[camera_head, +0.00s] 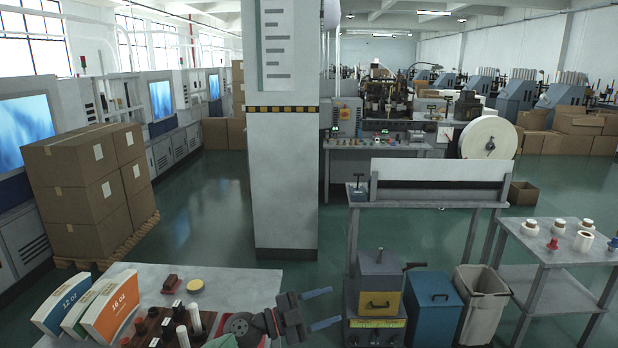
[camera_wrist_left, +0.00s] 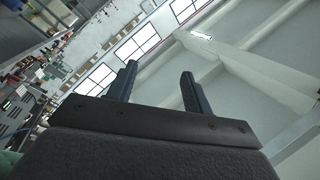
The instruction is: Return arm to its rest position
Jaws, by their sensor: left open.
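My left gripper (camera_head: 321,308) is at the bottom centre of the head view, past the right edge of the grey table (camera_head: 245,285). Its two blue fingers are spread apart with nothing between them. In the left wrist view the open fingers (camera_wrist_left: 158,85) point up toward the ceiling and windows, and the gap is empty. My right gripper does not show in either view.
The table holds cartons marked 12 oz (camera_head: 62,304) and 16 oz (camera_head: 110,308), a yellow disc (camera_head: 195,286) and a dark red block (camera_head: 171,284). A grey and yellow machine (camera_head: 379,285), a blue bin (camera_head: 433,305) and a waste bin (camera_head: 483,305) stand right of the gripper. A pillar (camera_head: 283,180) rises behind.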

